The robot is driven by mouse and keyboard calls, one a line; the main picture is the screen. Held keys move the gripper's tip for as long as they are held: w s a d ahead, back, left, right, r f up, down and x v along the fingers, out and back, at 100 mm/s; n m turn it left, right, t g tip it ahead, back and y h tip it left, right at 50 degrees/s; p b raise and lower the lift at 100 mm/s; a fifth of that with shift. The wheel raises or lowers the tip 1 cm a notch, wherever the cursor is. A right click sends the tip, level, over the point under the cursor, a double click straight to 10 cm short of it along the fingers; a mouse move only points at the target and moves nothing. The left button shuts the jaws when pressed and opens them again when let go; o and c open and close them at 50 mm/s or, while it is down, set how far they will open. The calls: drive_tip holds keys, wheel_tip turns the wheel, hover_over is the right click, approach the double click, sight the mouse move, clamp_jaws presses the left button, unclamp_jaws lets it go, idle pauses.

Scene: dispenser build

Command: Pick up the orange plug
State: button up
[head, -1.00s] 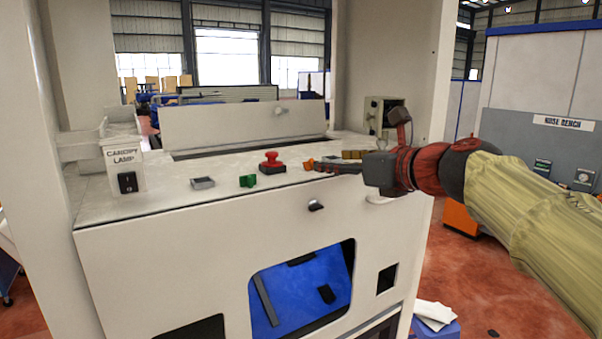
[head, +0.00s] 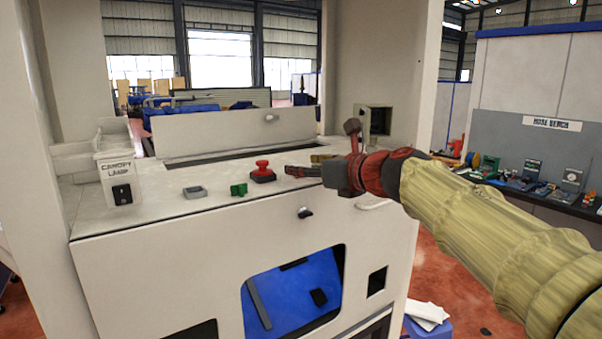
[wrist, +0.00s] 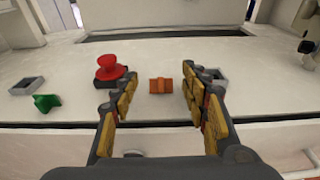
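The orange plug (wrist: 160,86) lies on the white machine top in the wrist view, ahead of and between my gripper's two fingers. My gripper (wrist: 152,88) is open, with yellow-padded fingers spread wide and nothing between the pads. In the head view my gripper (head: 303,168) reaches in from the right, low over the machine top. The plug cannot be made out in the head view now; my gripper seems to cover it.
A red mushroom button (wrist: 112,66) stands close by my left finger. A green block (wrist: 46,102) and a grey square frame (wrist: 26,85) lie further left. Another grey frame (wrist: 214,74) is behind the right finger. A canopy lamp switch box (head: 117,180) stands at far left.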

drive_tip(key=shift+w+f, duration=0.15)
drive_tip(key=shift+w, duration=0.05)
drive_tip(key=c, duration=1)
drive_tip(key=shift+c, duration=0.2)
